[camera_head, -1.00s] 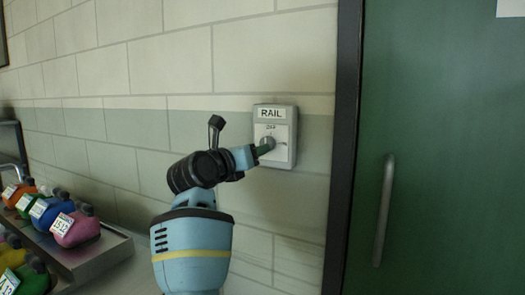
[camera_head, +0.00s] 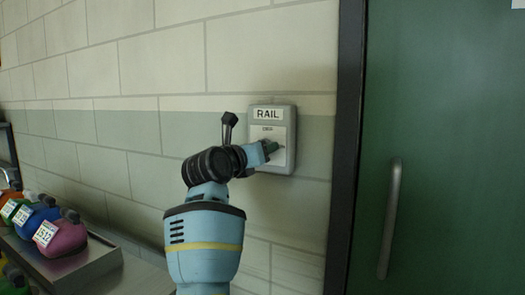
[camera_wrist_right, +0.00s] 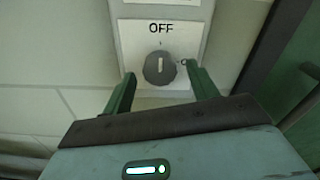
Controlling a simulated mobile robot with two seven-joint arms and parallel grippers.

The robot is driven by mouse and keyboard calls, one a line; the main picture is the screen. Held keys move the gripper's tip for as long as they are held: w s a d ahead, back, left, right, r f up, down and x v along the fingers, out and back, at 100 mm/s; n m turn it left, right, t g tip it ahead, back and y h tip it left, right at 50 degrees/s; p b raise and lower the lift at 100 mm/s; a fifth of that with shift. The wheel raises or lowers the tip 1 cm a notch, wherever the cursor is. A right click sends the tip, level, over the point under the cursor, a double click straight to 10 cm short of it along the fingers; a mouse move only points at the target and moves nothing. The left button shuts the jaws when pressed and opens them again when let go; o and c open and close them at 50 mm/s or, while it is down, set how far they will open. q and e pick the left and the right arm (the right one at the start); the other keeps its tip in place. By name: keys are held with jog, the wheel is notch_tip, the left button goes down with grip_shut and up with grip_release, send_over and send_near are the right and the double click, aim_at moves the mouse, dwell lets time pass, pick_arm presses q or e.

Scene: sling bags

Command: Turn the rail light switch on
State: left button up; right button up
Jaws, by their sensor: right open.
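The rail light switch is a grey wall box (camera_head: 291,112) labelled "RAIL", with a pale front plate. In the right wrist view its round dark grey knob (camera_wrist_right: 160,68) sits below the word "OFF", with its white line about upright, toward that word. My right gripper (camera_wrist_right: 162,86) is open, its two green fingers to the left and right of the knob, with gaps seen on both sides. In the head view the gripper (camera_head: 270,150) is in front of the plate and hides most of the knob. My left gripper is not in view.
A green door (camera_head: 450,130) with a dark frame (camera_head: 347,150) and a long vertical handle (camera_head: 390,218) is right of the switch. A metal shelf (camera_head: 105,262) with several coloured bags, including a pink one (camera_head: 65,236), is at lower left. The wall around the switch is bare.

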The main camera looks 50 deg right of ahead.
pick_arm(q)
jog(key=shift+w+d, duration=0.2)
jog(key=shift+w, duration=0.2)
pick_arm(e)
jog(key=shift+w+d, duration=0.1)
jog(key=shift+d, duration=0.25)
jog(key=shift+r, duration=0.1)
jog(key=shift+c, duration=0.3)
jog(key=c, duration=0.9)
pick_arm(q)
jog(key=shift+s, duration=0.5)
pick_arm(e)
jog(key=shift+c, duration=0.2)
